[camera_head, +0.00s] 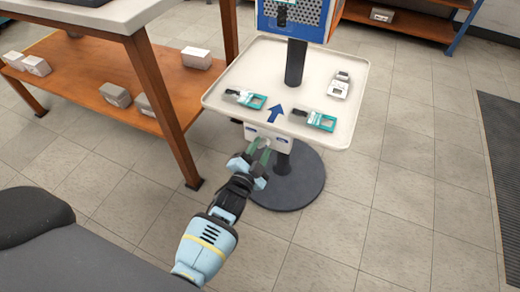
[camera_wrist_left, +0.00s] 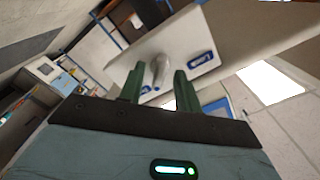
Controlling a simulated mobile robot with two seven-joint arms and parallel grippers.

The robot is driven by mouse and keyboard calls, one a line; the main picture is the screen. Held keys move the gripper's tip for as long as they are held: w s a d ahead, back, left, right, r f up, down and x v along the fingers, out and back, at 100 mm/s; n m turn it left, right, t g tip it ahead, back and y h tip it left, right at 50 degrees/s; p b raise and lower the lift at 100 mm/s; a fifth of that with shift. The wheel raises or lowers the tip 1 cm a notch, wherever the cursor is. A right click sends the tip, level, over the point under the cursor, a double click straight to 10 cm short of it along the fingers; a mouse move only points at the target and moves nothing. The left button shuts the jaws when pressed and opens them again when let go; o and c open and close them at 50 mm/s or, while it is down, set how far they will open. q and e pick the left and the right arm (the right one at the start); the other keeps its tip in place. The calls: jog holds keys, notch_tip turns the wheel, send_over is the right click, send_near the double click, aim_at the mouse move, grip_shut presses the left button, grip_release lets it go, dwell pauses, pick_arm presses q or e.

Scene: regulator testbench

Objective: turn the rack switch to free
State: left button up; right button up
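The rack switch is on a white box (camera_head: 268,137) under the front edge of the tray stand. In the left wrist view its pale grey lever (camera_wrist_left: 158,70) shows against the white panel (camera_wrist_left: 177,42), with a blue-and-white label on either side. My left gripper (camera_head: 259,155) is in front of the box. Its two green fingers are apart, and the lever appears between them in the left wrist view (camera_wrist_left: 160,88). I cannot tell whether either finger touches the lever. My right gripper is not in view.
The white tray (camera_head: 340,119) above the switch holds teal-and-white devices (camera_head: 316,120) and a small white device (camera_head: 339,86). A dark pole and round base (camera_head: 300,185) support it. A wooden shelf table (camera_head: 75,70) stands at left.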

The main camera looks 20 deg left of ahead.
pick_arm(q)
jog(key=shift+s, duration=0.6)
jog(key=s+p, duration=0.2)
jog(key=s, duration=0.4)
jog(key=shift+s+a, duration=0.15)
jog(key=shift+s, duration=0.15)
